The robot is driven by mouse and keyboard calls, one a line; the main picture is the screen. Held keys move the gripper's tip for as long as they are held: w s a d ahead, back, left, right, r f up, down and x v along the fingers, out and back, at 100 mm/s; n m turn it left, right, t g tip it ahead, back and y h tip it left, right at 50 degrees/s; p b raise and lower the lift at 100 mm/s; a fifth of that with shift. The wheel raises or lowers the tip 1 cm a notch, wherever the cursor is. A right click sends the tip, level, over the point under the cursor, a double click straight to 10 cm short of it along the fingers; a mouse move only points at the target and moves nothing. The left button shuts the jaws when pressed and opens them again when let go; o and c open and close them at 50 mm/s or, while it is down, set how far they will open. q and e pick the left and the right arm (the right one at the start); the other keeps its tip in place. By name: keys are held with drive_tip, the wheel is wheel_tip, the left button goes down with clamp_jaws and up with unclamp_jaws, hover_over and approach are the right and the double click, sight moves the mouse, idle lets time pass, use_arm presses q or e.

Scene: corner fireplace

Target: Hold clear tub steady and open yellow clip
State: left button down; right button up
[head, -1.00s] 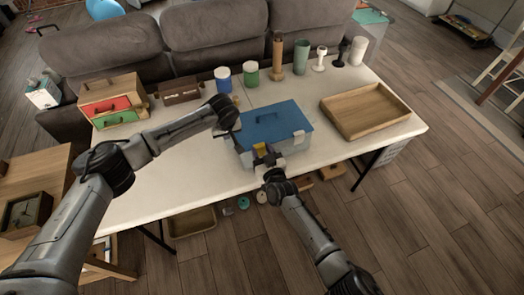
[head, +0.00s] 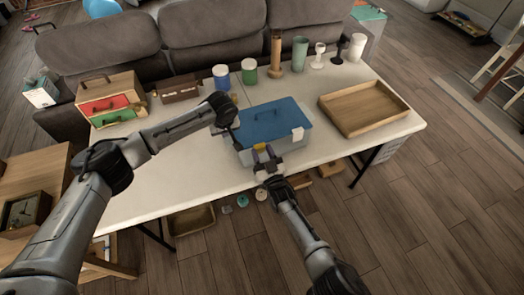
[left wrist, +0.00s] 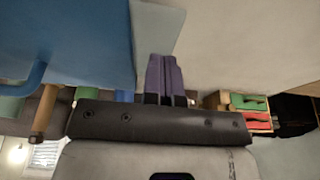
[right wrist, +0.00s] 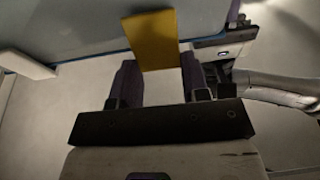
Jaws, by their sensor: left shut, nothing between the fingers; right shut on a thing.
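The clear tub (head: 262,155) with its blue lid (head: 270,118) stands on the white table. The yellow clip (head: 260,147) is on the tub's front side; it shows large in the right wrist view (right wrist: 152,38). My right gripper (head: 265,163) is at the front of the tub, its fingers shut on the yellow clip, with a pale surface showing between them. My left gripper (head: 236,138) is shut and empty at the tub's left side; its closed fingers (left wrist: 162,78) are beside the tub wall. Whether they touch it I cannot tell.
A white clip (head: 298,134) is on the tub's right side. A wooden tray (head: 362,108) lies to the right. Jars (head: 222,77), a small drawer box (head: 108,98) and other items line the table's back. The table's left front (head: 165,195) is clear.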

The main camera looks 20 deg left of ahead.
drive_tip(key=o, duration=0.9)
drive_tip(key=shift+o, duration=0.2)
drive_tip(key=shift+s+f, duration=0.1)
drive_tip(key=shift+s+d+f, duration=0.15)
drive_tip(key=shift+s+d, duration=0.15)
drive_tip(key=v, duration=1.1)
